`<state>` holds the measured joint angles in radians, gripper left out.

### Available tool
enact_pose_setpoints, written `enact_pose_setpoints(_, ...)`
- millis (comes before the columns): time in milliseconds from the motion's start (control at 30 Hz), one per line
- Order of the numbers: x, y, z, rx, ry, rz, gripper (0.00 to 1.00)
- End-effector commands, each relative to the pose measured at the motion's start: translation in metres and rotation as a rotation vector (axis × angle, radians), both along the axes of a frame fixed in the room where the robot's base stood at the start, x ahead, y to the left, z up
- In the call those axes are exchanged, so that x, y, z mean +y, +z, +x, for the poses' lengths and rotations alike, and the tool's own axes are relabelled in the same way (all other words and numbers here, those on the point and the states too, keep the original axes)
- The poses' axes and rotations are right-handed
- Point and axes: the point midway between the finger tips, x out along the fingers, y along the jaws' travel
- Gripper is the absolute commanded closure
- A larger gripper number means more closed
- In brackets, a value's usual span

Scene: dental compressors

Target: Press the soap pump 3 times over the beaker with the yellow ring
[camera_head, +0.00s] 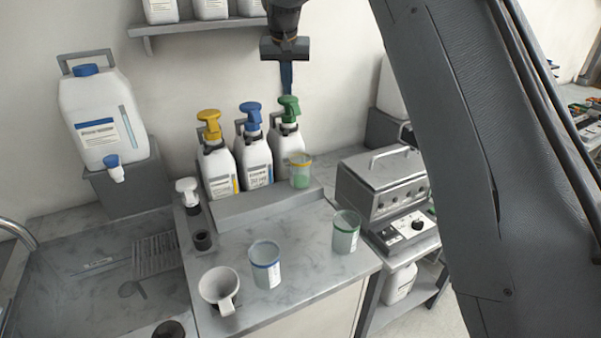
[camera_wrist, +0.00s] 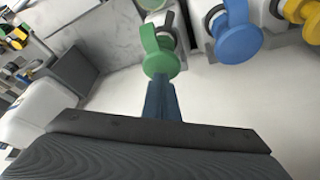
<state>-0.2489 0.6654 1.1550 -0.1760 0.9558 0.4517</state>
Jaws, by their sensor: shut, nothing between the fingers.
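Three white bottles stand in a row on a grey stepped stand, with a yellow pump (camera_head: 209,124), a blue pump (camera_head: 251,115) and a green pump (camera_head: 289,107). The beaker with the yellow ring (camera_head: 301,171) stands on the stand in front of the green-pump bottle; its lower part looks green. My gripper (camera_head: 287,90) points down with its fingers shut and empty, at the green pump head. In the wrist view the fingertips (camera_wrist: 160,84) lie close to the green pump head (camera_wrist: 162,62). I cannot tell if they touch it.
A blue-ringed beaker (camera_head: 265,265), a green-ringed beaker (camera_head: 346,232) and a white mug (camera_head: 219,288) stand on the counter in front. A metal device (camera_head: 382,186) is at the right. A large jug (camera_head: 98,118) is at the left. A shelf (camera_head: 200,27) hangs behind.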

Motion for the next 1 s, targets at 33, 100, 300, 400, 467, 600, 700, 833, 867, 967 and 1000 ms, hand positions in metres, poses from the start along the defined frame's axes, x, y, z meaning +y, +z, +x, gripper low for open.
enact_pose_setpoints(33, 0.000, 0.000, 0.000, -0.001, 0.000, 0.000, 1.00)
enact_pose_setpoints(100, 0.000, 0.000, 0.000, -0.001, 0.000, 0.000, 1.00)
enact_pose_setpoints(300, 0.000, 0.001, 0.000, -0.002, 0.000, 0.001, 1.00)
enact_pose_setpoints(400, 0.000, 0.005, 0.000, -0.002, 0.000, 0.001, 1.00)
enact_pose_setpoints(467, 0.000, 0.009, 0.000, -0.003, 0.000, 0.001, 1.00)
enact_pose_setpoints(600, 0.000, 0.022, 0.000, -0.003, 0.000, 0.001, 1.00)
enact_pose_setpoints(700, 0.000, 0.031, 0.000, -0.002, 0.000, 0.001, 1.00)
enact_pose_setpoints(833, 0.000, 0.043, 0.000, -0.003, 0.000, 0.001, 1.00)
enact_pose_setpoints(867, 0.000, 0.046, 0.000, -0.002, 0.000, 0.001, 1.00)
enact_pose_setpoints(967, 0.000, 0.054, 0.000, -0.002, 0.000, 0.001, 1.00)
enact_pose_setpoints(1000, 0.000, 0.058, 0.000, -0.002, 0.000, 0.000, 1.00)
